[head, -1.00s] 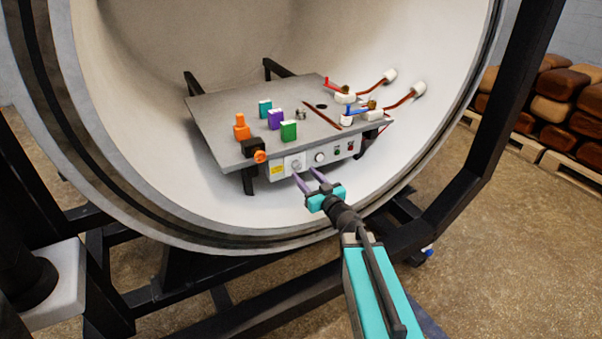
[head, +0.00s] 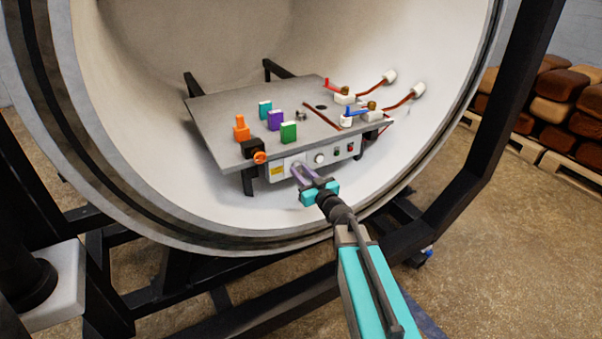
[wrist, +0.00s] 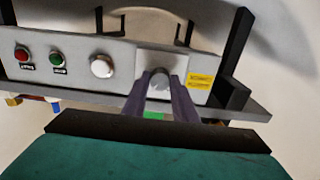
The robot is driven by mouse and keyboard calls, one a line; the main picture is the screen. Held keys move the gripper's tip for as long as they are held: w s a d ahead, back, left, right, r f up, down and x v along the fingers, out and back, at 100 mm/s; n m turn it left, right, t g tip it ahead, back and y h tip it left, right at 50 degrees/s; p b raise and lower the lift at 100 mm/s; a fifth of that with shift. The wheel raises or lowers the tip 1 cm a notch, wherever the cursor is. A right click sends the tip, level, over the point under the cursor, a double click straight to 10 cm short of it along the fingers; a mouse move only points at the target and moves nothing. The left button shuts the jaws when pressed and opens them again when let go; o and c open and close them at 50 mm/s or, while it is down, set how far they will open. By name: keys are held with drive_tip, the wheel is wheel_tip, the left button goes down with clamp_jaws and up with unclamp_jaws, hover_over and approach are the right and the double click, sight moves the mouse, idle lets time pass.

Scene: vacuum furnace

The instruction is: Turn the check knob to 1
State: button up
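The grey front panel (head: 335,153) of the bench unit carries two knobs. One grey knob (wrist: 159,79), on a pale square plate beside the yellow label, sits between the fingertips of my gripper (wrist: 159,84). The fingers appear closed against its two sides. In the head view my gripper (head: 297,167) reaches the panel's left part and largely hides this knob. A second, white round knob (head: 319,158) stands free to its right; it also shows in the wrist view (wrist: 102,66). I cannot read the knobs' markings or the pointer's setting.
A red button (wrist: 22,54) and a green button (wrist: 57,60) are on the same panel. An orange-and-black part (head: 256,152) overhangs the panel's left end. Coloured blocks stand on the tabletop (head: 215,110). The round chamber wall (head: 140,160) surrounds the bench.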

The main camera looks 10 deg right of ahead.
drive_tip(key=c, duration=0.3)
drive_tip(key=shift+n, duration=0.5)
drive_tip(key=n+b, duration=0.1)
drive_tip(key=n, duration=0.4)
drive_tip(key=n+b, duration=0.1)
drive_tip(key=n, duration=0.3)
drive_tip(key=shift+d+f, duration=0.1)
drive_tip(key=shift+n+b, duration=0.9)
drive_tip(key=shift+n, duration=1.1)
drive_tip(key=o, duration=1)
